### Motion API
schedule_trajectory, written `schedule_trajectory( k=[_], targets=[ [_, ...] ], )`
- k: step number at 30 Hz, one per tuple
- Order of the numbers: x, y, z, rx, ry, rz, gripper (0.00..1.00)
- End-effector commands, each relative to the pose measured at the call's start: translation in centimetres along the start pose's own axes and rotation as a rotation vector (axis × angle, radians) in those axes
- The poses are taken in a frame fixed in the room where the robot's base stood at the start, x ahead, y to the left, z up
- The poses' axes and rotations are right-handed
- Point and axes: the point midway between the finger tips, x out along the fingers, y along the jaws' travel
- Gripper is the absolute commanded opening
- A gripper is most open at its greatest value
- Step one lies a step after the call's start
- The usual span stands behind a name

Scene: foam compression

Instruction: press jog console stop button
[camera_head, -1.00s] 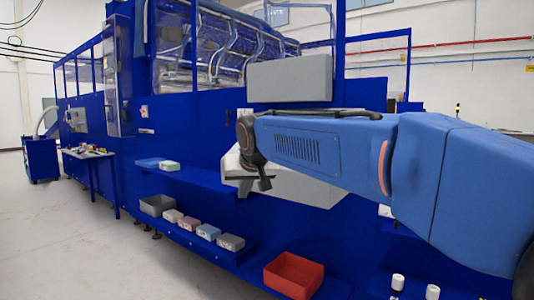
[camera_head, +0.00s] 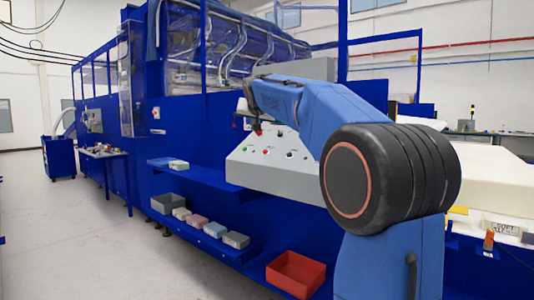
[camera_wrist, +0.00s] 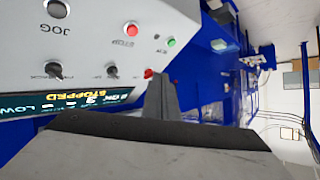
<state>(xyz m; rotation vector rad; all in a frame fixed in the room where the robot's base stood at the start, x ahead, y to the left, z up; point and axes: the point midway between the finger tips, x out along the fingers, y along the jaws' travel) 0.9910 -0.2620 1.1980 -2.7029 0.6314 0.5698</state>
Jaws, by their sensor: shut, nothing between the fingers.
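The jog console (camera_head: 262,174) is a light grey sloped box in the middle of the head view. In the head view my gripper (camera_head: 256,128) is above the console's back part; contact cannot be told.
Two black knobs (camera_wrist: 53,70) and a display (camera_wrist: 70,102) reading STOPPED share the panel. A blue shelf (camera_head: 195,172) is left of the console. Below are a red bin (camera_head: 294,275) and several small blocks. Pale foam (camera_head: 500,180) lies at right.

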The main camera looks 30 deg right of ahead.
Motion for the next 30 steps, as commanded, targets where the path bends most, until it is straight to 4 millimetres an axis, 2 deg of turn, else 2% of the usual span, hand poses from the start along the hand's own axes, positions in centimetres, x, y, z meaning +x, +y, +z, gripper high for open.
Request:
schedule_trajectory(
  k=[14, 30],
  targets=[
    [0.3, 0.1, 0.0, 0.001, 0.001, 0.001, 0.00],
    [4.3, 3.1, 3.0, 0.002, 0.000, 0.002, 0.00]
  ],
)
